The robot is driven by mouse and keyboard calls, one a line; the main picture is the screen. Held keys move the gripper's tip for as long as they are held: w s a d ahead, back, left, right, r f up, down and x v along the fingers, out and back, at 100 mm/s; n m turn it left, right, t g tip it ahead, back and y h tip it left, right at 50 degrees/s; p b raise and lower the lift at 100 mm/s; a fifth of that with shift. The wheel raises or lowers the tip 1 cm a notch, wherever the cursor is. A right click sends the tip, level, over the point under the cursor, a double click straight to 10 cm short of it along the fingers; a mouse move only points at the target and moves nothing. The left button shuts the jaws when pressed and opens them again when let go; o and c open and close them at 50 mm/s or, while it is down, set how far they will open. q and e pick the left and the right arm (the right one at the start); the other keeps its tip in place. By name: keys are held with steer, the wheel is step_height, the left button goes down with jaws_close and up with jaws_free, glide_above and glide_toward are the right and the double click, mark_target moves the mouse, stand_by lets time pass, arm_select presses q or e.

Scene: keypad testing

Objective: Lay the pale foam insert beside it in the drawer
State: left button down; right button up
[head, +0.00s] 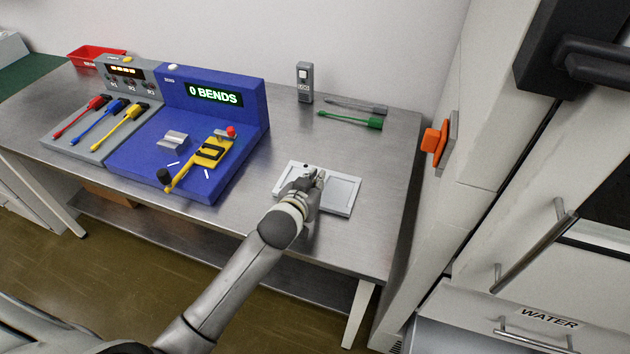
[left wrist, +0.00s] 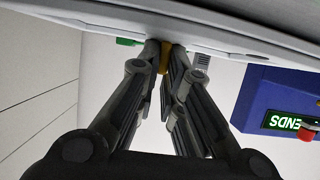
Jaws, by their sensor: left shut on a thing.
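My left gripper (head: 315,178) is low over a flat white tray-like piece (head: 341,193) at the table's right part and hides some of it. In the left wrist view the fingertips (left wrist: 168,46) are closed together around a small yellowish thing (left wrist: 164,56), just at the edge of a white slab (left wrist: 215,25). I cannot tell whether the yellowish thing or the white piece is the pale foam insert. A closed drawer front marked WATER (head: 550,318) shows at the lower right. No open drawer can be made out for certain. My right gripper is out of view.
A blue bend tester (head: 215,125) reading 0 BENDS stands left of my gripper. A grey holder (head: 62,135) with coloured tools is farther left. Cabinets (head: 430,215) border the table's right side.

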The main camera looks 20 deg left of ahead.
arm_select(q)
steer(key=c, duration=1.6)
jaws_free()
steer(key=shift+f, duration=0.1)
steer(key=shift+o, duration=0.2)
